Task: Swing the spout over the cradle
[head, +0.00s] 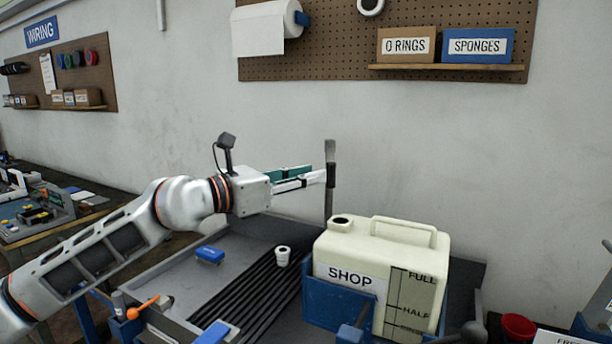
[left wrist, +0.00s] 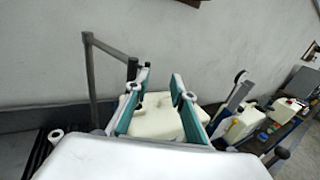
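The dark grey spout (head: 329,185) stands upright behind the tank. In the left wrist view the spout (left wrist: 110,50) has a post, a level arm and a short downturned end. My left gripper (head: 318,174) reaches in from the left at the spout's upper part. In the left wrist view its fingers (left wrist: 161,75) are apart and empty. The spout's end is close beside the left fingertip, outside the gap; contact cannot be told. The blue cradle (head: 322,303) holds a cream tank (head: 381,252) labelled SHOP, with an open filler neck at its left. My right gripper is not in view.
A grey sink with a ribbed drain (head: 248,297) lies left of the cradle. A blue sponge (head: 210,254) and a white roll (head: 282,256) are in it. A pegboard shelf (head: 446,67) hangs above.

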